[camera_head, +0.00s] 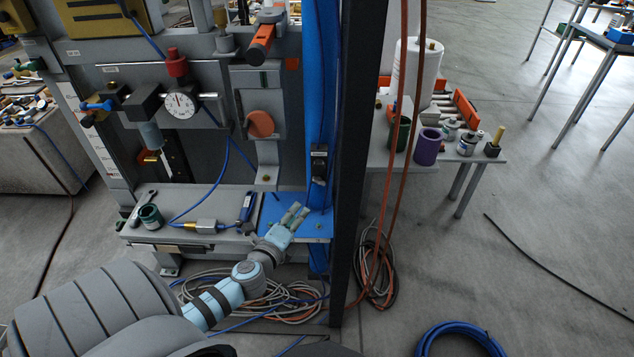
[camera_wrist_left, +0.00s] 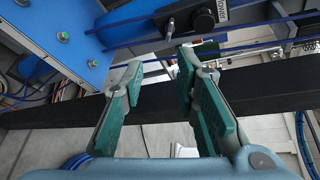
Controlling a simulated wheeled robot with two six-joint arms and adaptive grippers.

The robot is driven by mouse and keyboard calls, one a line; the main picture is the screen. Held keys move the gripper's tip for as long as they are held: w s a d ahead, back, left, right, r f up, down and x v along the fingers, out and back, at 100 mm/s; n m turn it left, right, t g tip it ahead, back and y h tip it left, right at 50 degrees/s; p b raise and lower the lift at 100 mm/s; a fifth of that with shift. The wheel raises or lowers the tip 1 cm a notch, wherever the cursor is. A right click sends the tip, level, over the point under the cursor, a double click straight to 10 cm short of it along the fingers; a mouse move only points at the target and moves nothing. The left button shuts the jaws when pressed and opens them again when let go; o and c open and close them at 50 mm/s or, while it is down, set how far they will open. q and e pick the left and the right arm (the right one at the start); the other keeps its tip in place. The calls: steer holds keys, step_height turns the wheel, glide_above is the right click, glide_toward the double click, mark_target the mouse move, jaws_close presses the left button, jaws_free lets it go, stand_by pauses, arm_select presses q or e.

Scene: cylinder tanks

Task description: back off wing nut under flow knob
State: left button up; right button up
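My left gripper (camera_head: 294,213) is in front of the blue plate at the right end of the panel's shelf. In the left wrist view its two green-padded fingers (camera_wrist_left: 158,78) are spread apart with nothing between them. A small black block (camera_head: 318,163) is on the blue upright above it. A red knob (camera_head: 177,65) stands above a white dial gauge (camera_head: 181,103). I cannot tell which knob is the flow knob, and I cannot make out a wing nut. My right gripper is out of view.
A dark post (camera_head: 354,180) stands just right of my left gripper, with orange hoses beside it. The shelf (camera_head: 180,240) holds a green ring (camera_head: 150,216) and a brass fitting (camera_head: 201,225). Coiled hoses (camera_head: 255,292) lie below. Open floor is at the right.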

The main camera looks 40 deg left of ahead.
mark_target(318, 183)
arm_select(q)
steer(key=shift+m, duration=0.9)
steer(key=b+x, duration=0.1)
steer(key=x, duration=0.3)
steer(key=r+b+x, duration=0.1)
steer(key=x, duration=0.4)
steer(key=b+x, duration=0.1)
steer(key=x, duration=0.4)
steer(key=shift+w+a+r, duration=0.15)
steer(key=shift+w+r, duration=0.1)
steer(key=shift+w, duration=0.05)
jaws_close()
